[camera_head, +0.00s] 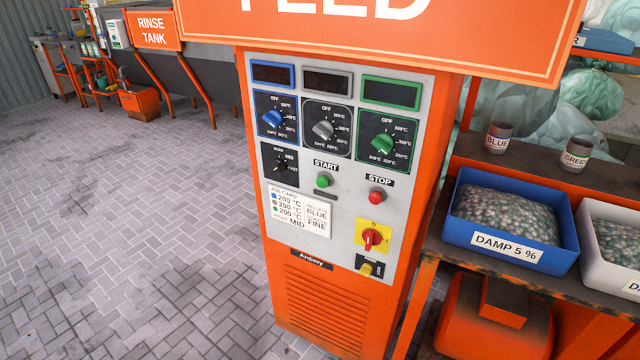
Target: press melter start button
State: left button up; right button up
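The green START button (323,181) sits on the grey front panel (345,215) of an orange cabinet, under a START label. The red STOP button (377,196) is to its right and slightly lower. Above are a blue dial (272,118), a grey dial (323,129) and a green dial (382,143), with three dark displays over them. A red rotary switch on a yellow plate (373,237) is lower right. A job card (299,210) lists 200 °C settings, MID, BLUE and FINE. Neither of my grippers is in view.
A large orange FEED sign (380,40) overhangs the cabinet top. To the right, a shelf holds a blue bin (459,235) labelled DAMP 5 %, a white bin (590,255) and two small cans. Brick-patterned floor (150,220) is clear on the left.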

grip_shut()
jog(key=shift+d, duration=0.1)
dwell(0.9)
